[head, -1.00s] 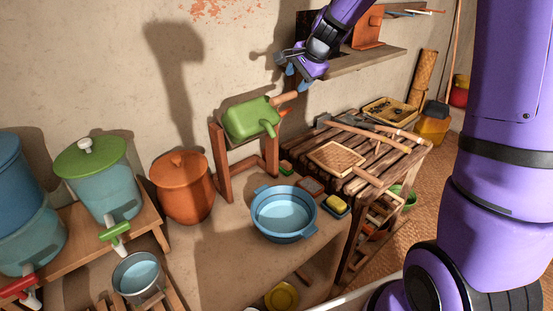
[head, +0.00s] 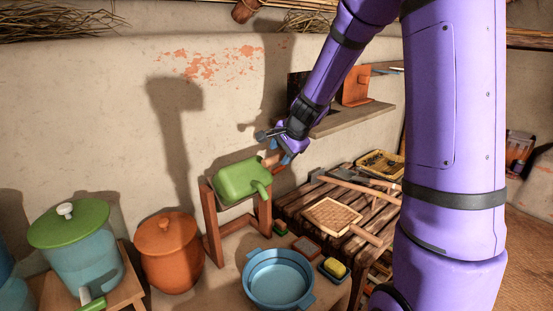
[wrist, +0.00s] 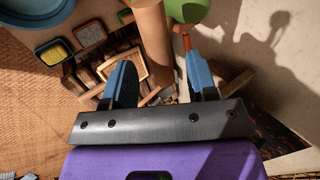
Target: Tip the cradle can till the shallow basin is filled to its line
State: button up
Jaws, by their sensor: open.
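The green cradle can (head: 243,179) rests in a brown wooden stand (head: 212,225), its spout pointing down to the right above the blue shallow basin (head: 278,302). Its brown handle (head: 268,158) sticks out toward my gripper (head: 275,148). In the wrist view the handle (wrist: 152,40) passes between the two spread blue fingers of my gripper (wrist: 160,82), with gaps on both sides. My gripper is open and holds nothing. No stream shows from the spout. The basin's inside is pale blue; I cannot make out a fill line or the water level.
An orange lidded pot (head: 170,255) and a green-lidded dispenser (head: 78,250) stand to the left. A slatted table (head: 300,200) with a woven paddle (head: 333,216) is to the right. A yellow sponge (head: 335,267) lies beside the basin. A shelf (head: 350,118) juts out behind my arm.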

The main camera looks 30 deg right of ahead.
aim_at(279, 156)
jog(key=shift+x, duration=1.75)
grip_shut()
jog(key=shift+f, duration=0.15)
